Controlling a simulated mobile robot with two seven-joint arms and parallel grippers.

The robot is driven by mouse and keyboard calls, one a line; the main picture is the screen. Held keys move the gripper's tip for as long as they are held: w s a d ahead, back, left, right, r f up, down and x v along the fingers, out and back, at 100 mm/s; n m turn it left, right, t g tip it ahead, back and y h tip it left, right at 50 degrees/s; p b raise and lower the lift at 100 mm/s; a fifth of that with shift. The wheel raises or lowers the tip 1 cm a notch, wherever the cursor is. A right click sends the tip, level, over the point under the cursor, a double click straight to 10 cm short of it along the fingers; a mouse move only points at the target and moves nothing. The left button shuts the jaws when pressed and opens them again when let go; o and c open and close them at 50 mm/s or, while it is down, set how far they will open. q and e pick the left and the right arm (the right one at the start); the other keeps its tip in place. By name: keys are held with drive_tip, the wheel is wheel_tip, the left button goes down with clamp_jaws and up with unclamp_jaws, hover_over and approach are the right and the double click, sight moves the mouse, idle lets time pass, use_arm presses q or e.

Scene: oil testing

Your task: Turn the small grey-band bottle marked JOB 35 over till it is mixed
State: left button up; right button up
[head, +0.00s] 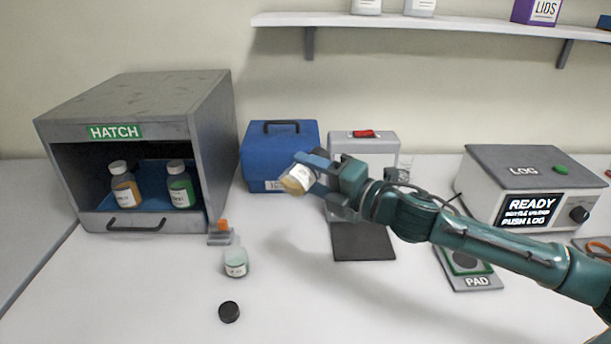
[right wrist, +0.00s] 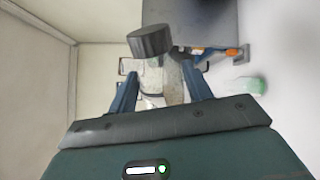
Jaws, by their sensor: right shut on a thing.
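My right gripper (head: 316,172) is shut on a small bottle (head: 297,181) with amber contents and a pale label. It holds the bottle tilted, well above the bench, in front of the blue box. The label is too small to read, so JOB 35 and the grey band cannot be confirmed. In the right wrist view the bottle (right wrist: 172,85) is between the two blue fingers, and a dark cap-like cylinder (right wrist: 150,42) shows beyond them. My left gripper is not in view.
The grey hatch box (head: 210,120) holds two capped bottles. An uncapped-looking bottle (head: 236,263) and a black disc (head: 229,312) are on the bench. A blue box (head: 262,155), a logger (head: 525,175) and a pad (head: 478,283) stand near. The front middle of the bench is clear.

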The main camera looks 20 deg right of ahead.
drive_tip(key=m, duration=0.5)
drive_tip(key=shift+m, duration=0.4)
drive_tip(key=shift+m, duration=0.4)
drive_tip(key=m, duration=0.6)
drive_tip(key=n, duration=0.2)
drive_tip(key=shift+n, duration=0.4)
drive_tip(key=n, duration=1.1)
